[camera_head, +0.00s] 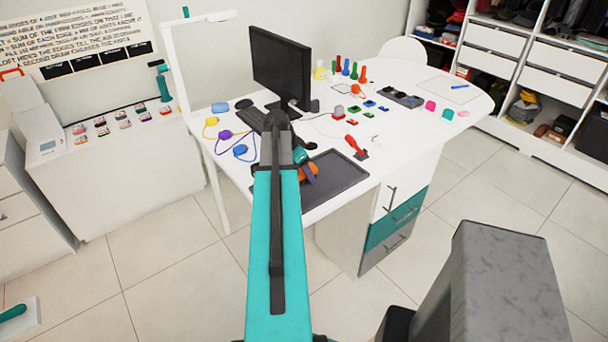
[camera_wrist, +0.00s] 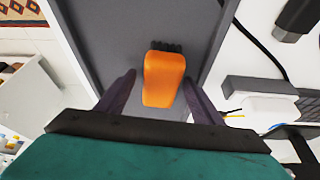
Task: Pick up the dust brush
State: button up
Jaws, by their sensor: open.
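The dust brush (camera_wrist: 164,78) has an orange body and short black bristles at its far end in the wrist view. It lies on a dark grey tray (camera_wrist: 105,30). My gripper (camera_wrist: 159,82) is open, with one dark finger on each side of the brush and a gap to the body on both sides. In the head view, the orange of the brush (camera_head: 309,172) shows beside my teal arm, at the left part of the tray (camera_head: 346,175). My arm hides part of it. I cannot tell the height of the fingertips above the tray.
The white desk (camera_head: 410,135) carries a monitor (camera_head: 281,65), a keyboard (camera_head: 252,118) and several small coloured things. A red tool with a dark end (camera_head: 355,146) lies just behind the tray. A drawer unit (camera_head: 385,215) stands under the desk.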

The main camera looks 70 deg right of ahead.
jog(key=c, duration=1.2)
jog(key=shift+r, duration=0.1)
jog(key=shift+r+p, duration=0.25)
jog(key=shift+p, duration=0.1)
jog(key=shift+d+r+b, duration=0.1)
jog(key=shift+r+b, duration=0.9)
jog(key=shift+r, duration=0.4)
jog(key=shift+a+r, duration=0.2)
jog(key=shift+r, duration=0.05)
jog(key=a+b, duration=0.1)
jog(key=a, duration=0.4)
jog(key=a+r+b, duration=0.1)
jog(key=a+b, duration=0.1)
jog(key=a, duration=0.3)
jog(key=a+b, duration=0.1)
jog(key=a, duration=0.4)
jog(key=shift+w+a+r+b, duration=0.15)
jog(key=shift+a+r+b, duration=0.1)
jog(key=shift+a+b, duration=0.15)
